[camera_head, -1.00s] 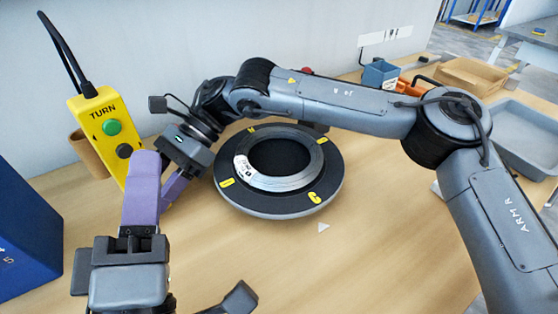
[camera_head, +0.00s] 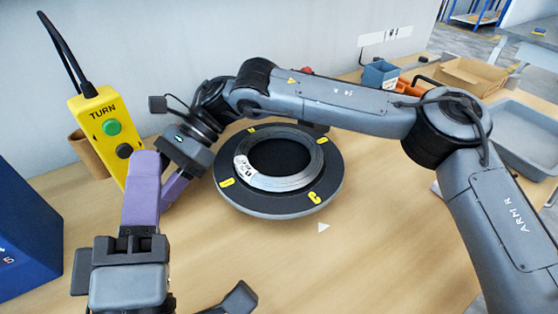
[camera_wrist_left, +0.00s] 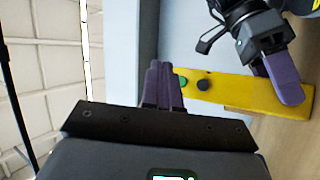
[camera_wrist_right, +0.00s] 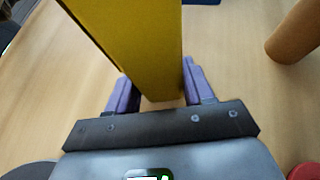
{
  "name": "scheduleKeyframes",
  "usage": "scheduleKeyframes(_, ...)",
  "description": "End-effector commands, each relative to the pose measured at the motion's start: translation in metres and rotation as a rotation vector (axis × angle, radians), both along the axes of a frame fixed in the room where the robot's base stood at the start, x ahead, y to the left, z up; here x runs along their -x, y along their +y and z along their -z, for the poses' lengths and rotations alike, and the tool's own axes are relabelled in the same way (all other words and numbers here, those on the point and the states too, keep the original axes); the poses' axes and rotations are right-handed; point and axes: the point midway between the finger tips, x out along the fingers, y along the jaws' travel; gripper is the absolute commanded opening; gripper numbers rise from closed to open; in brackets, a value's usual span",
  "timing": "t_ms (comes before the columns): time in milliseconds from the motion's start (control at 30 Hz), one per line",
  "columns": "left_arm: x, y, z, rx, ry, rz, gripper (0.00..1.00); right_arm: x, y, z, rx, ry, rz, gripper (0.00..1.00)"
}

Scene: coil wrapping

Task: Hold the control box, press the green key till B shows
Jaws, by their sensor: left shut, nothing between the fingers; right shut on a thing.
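The yellow control box (camera_head: 87,112), marked TURN, stands upright at the left in the head view. Its green key (camera_head: 112,127) sits above a black key (camera_head: 124,150). My right gripper (camera_wrist_right: 157,90) is shut on the box's lower part, with a purple finger on each side. My left gripper (camera_head: 144,160) is shut and empty, its purple fingers pointing up before the box. In the left wrist view its fingertips (camera_wrist_left: 163,68) are close beside the green key (camera_wrist_left: 183,81); I cannot tell whether they touch it. A black turntable (camera_head: 270,206) carries yellow letters.
A grey coil ring (camera_head: 315,165) lies on the turntable. A white triangle (camera_head: 323,227) marks the table in front of it. A blue box (camera_head: 25,240) stands at the left and a brown cylinder (camera_head: 88,157) behind the control box. The front of the table is clear.

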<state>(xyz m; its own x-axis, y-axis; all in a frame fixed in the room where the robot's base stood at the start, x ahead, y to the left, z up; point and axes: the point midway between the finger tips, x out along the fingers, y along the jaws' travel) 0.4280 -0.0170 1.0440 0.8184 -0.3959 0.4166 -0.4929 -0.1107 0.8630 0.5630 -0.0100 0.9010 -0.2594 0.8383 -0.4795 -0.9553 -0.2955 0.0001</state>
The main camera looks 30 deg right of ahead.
Motion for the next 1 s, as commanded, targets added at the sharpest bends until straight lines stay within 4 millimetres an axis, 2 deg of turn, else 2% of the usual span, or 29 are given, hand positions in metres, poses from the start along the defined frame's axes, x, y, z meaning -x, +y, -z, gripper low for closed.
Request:
scheduleKeyframes(267,0.000,0.000,0.000,0.020,0.010,0.010,0.00,0.000,0.000,-0.001,-0.001,-0.001,0.000,0.35)
scheduleKeyframes(467,0.000,0.000,-0.001,0.165,0.076,0.082,0.00,0.000,0.000,-0.001,-0.001,-0.001,0.000,0.35)
scheduleKeyframes(667,0.004,-0.003,-0.005,0.522,0.237,0.263,0.00,0.000,0.000,-0.001,-0.001,-0.001,0.000,0.35)
scheduleKeyframes(1000,0.011,-0.011,0.001,1.320,0.623,0.657,0.00,0.000,0.000,-0.001,-0.001,-0.001,0.000,0.35)
